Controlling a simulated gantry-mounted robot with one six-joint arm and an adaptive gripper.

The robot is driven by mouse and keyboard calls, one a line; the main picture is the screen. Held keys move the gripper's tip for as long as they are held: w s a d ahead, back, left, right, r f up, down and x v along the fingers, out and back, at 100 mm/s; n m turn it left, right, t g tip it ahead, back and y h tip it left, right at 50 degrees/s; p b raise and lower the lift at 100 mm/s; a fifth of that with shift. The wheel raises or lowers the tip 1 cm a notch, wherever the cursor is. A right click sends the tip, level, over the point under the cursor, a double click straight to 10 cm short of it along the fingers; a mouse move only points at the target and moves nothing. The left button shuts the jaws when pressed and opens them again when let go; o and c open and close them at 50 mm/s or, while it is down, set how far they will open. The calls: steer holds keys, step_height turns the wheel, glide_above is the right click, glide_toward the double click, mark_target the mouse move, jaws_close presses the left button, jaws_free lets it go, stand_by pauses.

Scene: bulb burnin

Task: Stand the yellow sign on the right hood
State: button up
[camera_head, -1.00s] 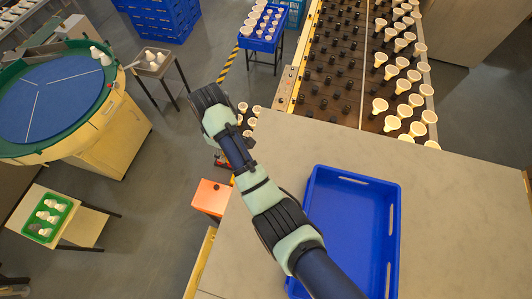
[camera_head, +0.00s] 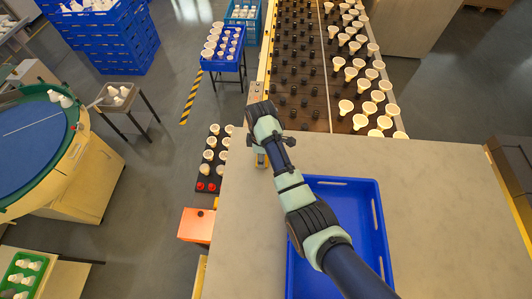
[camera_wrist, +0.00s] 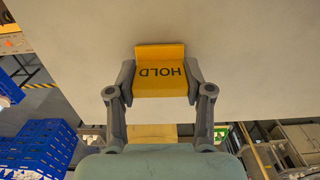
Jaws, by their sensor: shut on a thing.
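The yellow sign (camera_wrist: 161,74) bears the word HOLD, upside down in the wrist view. My gripper (camera_wrist: 160,82) is shut on its two sides. I cannot tell whether the sign touches the worktop. I cannot make out the right hood in either view.
A blue tray (camera_head: 378,225) lies on the pale worktop (camera_head: 445,200), partly under my arm. Behind the worktop is a brown rack (camera_head: 310,70) with black sockets and several bulbs. An orange box (camera_head: 196,226) is at the worktop's left. The worktop's right side is clear.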

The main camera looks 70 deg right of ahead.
steer(key=shift+f, duration=0.1)
steer(key=o, duration=1.1)
steer(key=shift+o, duration=0.2)
step_height(320, 180, up, 8)
steer(key=shift+f, duration=0.1)
steer(key=shift+f, duration=0.1)
